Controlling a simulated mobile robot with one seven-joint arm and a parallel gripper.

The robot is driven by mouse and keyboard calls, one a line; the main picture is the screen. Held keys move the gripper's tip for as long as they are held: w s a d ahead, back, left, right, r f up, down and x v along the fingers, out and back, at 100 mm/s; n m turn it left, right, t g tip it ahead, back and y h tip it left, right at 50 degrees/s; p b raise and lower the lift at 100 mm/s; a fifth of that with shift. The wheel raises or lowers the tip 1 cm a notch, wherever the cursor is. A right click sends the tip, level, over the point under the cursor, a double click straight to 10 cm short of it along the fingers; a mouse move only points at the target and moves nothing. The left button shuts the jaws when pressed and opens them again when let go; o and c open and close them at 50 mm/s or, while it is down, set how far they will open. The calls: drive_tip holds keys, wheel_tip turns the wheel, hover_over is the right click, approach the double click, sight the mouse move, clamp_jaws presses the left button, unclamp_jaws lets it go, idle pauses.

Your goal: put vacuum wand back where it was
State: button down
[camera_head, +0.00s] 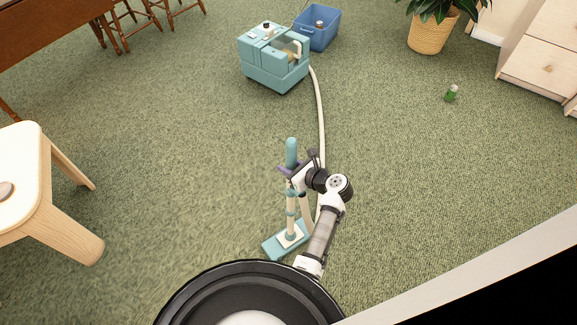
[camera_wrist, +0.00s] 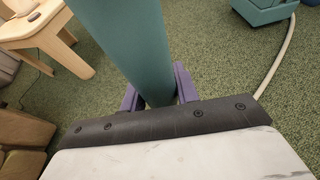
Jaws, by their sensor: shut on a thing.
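The vacuum wand (camera_head: 291,212) stands nearly upright, with a teal handle, a pale tube and a flat teal floor head (camera_head: 283,243) on the carpet. My gripper (camera_head: 290,170) is shut on the wand just below the top of its handle. In the wrist view, the teal handle (camera_wrist: 130,45) passes between the two purple fingers of my gripper (camera_wrist: 158,88). The teal vacuum body (camera_head: 275,58) stands farther back on the carpet. A pale hose (camera_head: 321,115) runs from it toward the wand, and my arm partly hides its lower end.
A blue bin (camera_head: 318,28) stands behind the vacuum body. A potted plant (camera_head: 432,32), a drawer unit (camera_head: 545,55) and a small green object (camera_head: 451,93) are at right. A light wooden table (camera_head: 30,190) is at left. Open green carpet surrounds the wand.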

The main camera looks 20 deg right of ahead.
drive_tip(key=shift+f, duration=0.15)
drive_tip(key=c, duration=1.1)
unclamp_jaws()
drive_tip(key=shift+f, duration=0.15)
drive_tip(key=shift+o, duration=0.2)
drive_tip(key=v, duration=1.2)
drive_tip(key=shift+b, duration=0.4)
